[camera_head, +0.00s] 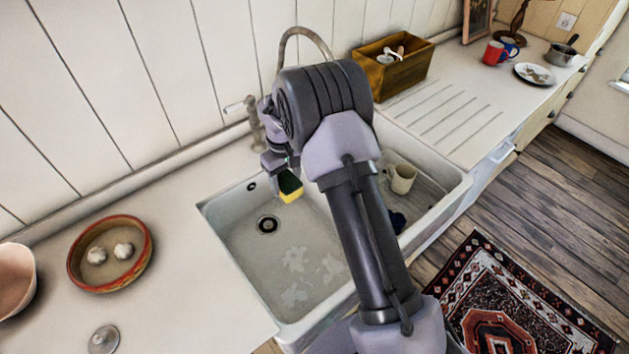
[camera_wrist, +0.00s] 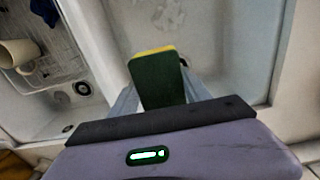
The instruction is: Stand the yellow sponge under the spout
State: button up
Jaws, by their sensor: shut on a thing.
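The yellow sponge (camera_head: 291,189) has a dark green side and hangs from my gripper (camera_head: 279,168) over the left basin of the white sink (camera_head: 225,225). In the wrist view the sponge (camera_wrist: 157,83) sits between the two fingers of my gripper (camera_wrist: 160,95), green face toward the camera with a yellow edge at its far end. My gripper is shut on it. The spout (camera_head: 302,33) arches up behind my arm. My arm hides its outlet. The tap's base and lever (camera_head: 250,112) show left of my gripper. The drain (camera_head: 268,225) lies below and left of the sponge.
The right basin holds a rack with a cream mug (camera_head: 402,178) and a dark blue item (camera_head: 397,221). A wooden box (camera_head: 394,72) stands behind the ribbed drainboard (camera_head: 448,118). A bowl with garlic (camera_head: 110,253) sits on the left counter. The left basin's floor is clear.

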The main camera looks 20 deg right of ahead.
jog(key=shift+f, duration=0.35)
notch_tip(320, 180, down, 22)
jog(key=b, duration=1.5)
jog(key=shift+f+b, duration=0.25)
jog(key=shift+b, duration=0.1)
jog(key=o, duration=1.4)
